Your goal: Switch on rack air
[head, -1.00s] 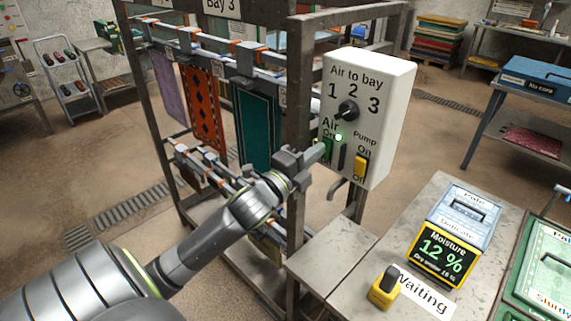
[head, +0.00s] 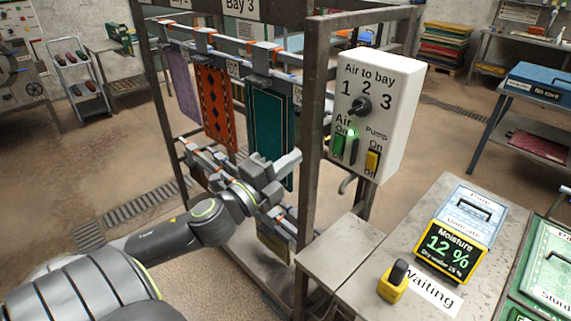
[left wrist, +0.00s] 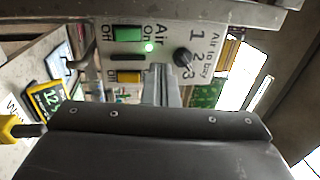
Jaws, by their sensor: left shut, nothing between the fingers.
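The white air control box (head: 399,125) is fixed on the rack post. It has a black dial (head: 361,105) under the numbers 1, 2, 3. The green Air switch (head: 338,145) is at its lower left, with a lit green lamp (head: 351,132) beside it. The yellow Pump switch (head: 373,160) is at the lower right. My left gripper (head: 283,168) is shut and empty, left of the box and apart from it. The left wrist view also shows the green switch (left wrist: 127,34), lit lamp (left wrist: 149,47) and dial (left wrist: 183,58). My right gripper is out of view.
The metal rack post (head: 308,145) stands between my left gripper and the box. Hanging rugs (head: 268,125) are behind the gripper.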

